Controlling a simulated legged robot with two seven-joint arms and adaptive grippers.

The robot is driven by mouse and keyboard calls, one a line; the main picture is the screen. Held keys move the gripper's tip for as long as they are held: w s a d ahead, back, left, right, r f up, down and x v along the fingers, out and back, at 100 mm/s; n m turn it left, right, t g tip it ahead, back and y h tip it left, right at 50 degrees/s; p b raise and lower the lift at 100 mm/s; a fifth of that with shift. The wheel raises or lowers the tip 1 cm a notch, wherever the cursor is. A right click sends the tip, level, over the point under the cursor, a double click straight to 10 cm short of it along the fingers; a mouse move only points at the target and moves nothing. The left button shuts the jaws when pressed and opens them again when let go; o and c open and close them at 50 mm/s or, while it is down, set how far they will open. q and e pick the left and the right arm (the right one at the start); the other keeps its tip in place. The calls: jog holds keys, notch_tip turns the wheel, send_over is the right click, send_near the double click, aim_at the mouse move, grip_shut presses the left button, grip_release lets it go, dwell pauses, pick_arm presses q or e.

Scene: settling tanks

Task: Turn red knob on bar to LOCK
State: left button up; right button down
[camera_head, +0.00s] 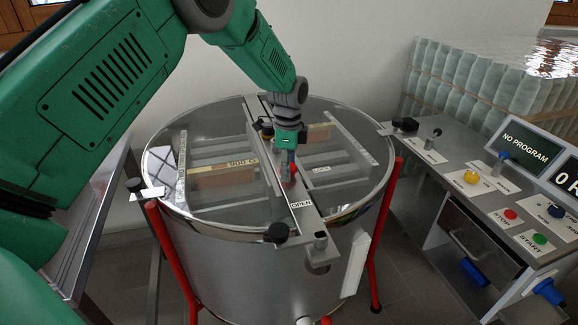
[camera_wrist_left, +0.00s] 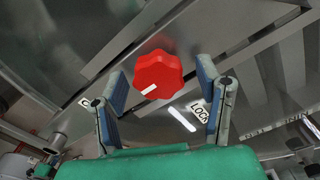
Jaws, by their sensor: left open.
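The red knob (camera_wrist_left: 158,72) sits on the metal bar across the round tank's top. It has a lobed rim and a white mark on it. In the left wrist view my left gripper (camera_wrist_left: 166,90) is open, with one finger on each side of the knob and visible space around it. In the head view the knob (camera_head: 291,170) is mostly hidden behind my left gripper (camera_head: 287,178), which points down over the bar (camera_head: 301,208). The OPEN label (camera_head: 301,204) is on the bar's near part. My right gripper is not in view.
The steel tank (camera_head: 240,265) has a clear lid with wooden frames below and red legs. A control bench (camera_head: 450,170) with buttons and a NO PROGRAM screen stands at right. Stacked glass jars (camera_head: 480,85) are behind it. A metal table (camera_head: 95,215) is at left.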

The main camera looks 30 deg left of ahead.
pick_arm(q)
jog(key=c, duration=1.1)
jog(key=shift+r, duration=0.1)
jog(key=n+p, duration=0.2)
jog(key=n, duration=0.1)
jog(key=shift+r+n, duration=0.1)
jog(key=shift+n, duration=0.3)
jog(key=n+p, duration=0.2)
jog(key=n, duration=0.2)
jog(key=shift+w+n, duration=0.1)
jog(key=shift+n, duration=0.2)
jog(key=n+p, duration=0.1)
jog(key=n, duration=0.3)
jog(key=shift+w+a+n+p, duration=0.1)
jog(key=shift+n+p, duration=0.3)
jog(key=shift+n, duration=2.4)
